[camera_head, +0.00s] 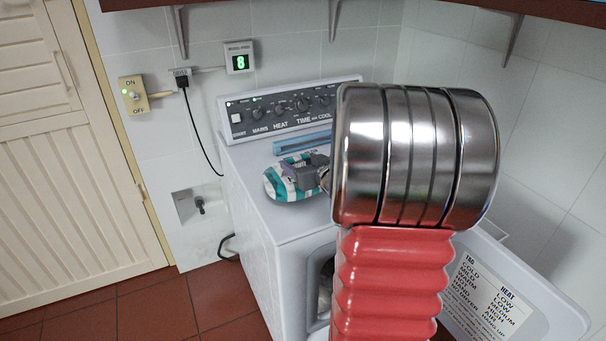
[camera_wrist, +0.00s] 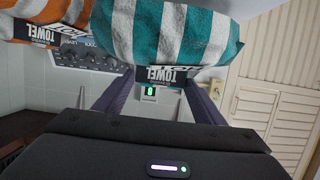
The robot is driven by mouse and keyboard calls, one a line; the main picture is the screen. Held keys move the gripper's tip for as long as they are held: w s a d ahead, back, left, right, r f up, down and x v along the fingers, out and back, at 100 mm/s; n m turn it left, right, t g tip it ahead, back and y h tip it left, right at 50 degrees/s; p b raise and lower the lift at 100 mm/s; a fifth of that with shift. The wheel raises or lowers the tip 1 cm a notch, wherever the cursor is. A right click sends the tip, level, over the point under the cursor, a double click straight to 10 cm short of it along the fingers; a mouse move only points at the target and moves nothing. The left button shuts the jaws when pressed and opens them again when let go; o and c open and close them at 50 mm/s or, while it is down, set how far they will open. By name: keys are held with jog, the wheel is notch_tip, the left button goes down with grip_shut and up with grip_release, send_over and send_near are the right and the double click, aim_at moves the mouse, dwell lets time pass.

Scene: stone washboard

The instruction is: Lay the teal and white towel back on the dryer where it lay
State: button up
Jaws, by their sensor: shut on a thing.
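The teal and white striped towel (camera_head: 284,184) is a rolled bundle over the left part of the white dryer's top (camera_head: 262,222). In the wrist view the towel (camera_wrist: 170,38) fills the top middle, with a dark "TOWEL" label on its edge. My gripper (camera_head: 312,173) is shut on this towel, its fingers showing on both sides of the label in the wrist view. Whether the towel touches the dryer top or hangs just above it, I cannot tell. My arm hides the right part of the dryer top.
An orange and white towel (camera_wrist: 62,14) with a similar label lies beside the teal one in the wrist view. A blue bar-shaped thing (camera_head: 302,141) lies at the back of the dryer top, before the control panel (camera_head: 280,111). The dryer's door (camera_head: 505,295) hangs open at the front right.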

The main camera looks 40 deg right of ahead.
jog(key=shift+f, duration=1.8)
jog(key=shift+f, duration=0.1)
jog(key=o, duration=1.7)
jog(key=shift+s+r, duration=0.2)
jog(key=shift+s, duration=0.1)
jog(key=v, duration=1.1)
jog(key=shift+s+a, duration=0.15)
